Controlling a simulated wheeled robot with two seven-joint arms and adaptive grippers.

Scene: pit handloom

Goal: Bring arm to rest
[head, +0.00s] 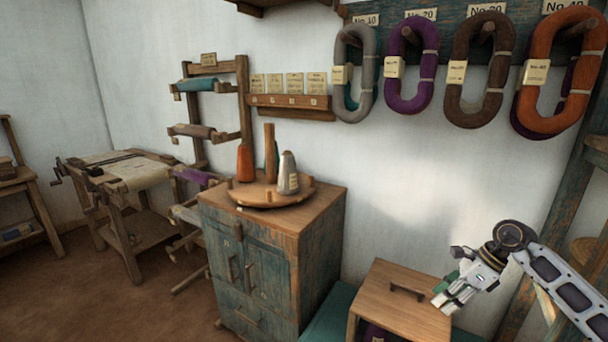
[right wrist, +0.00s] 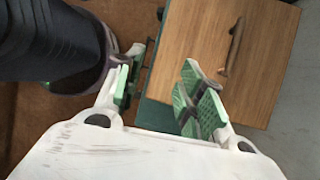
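My right gripper (head: 452,292) is at the lower right of the head view, beside the right edge of a wooden box (head: 398,297) with a dark handle on its lid. In the right wrist view the green-padded fingers of this gripper (right wrist: 163,85) stand apart with nothing between them. The wooden lid (right wrist: 205,50) and its handle lie beyond the fingers there. I cannot tell whether a finger touches the box. My left gripper is in neither view.
A blue-green cabinet (head: 255,262) bears a round wooden stand (head: 262,198) with several cones. Yarn hanks, such as the orange one (head: 540,70), hang on the wall above. A wooden frame (head: 590,190) stands at the right. Open floor (head: 120,300) lies left.

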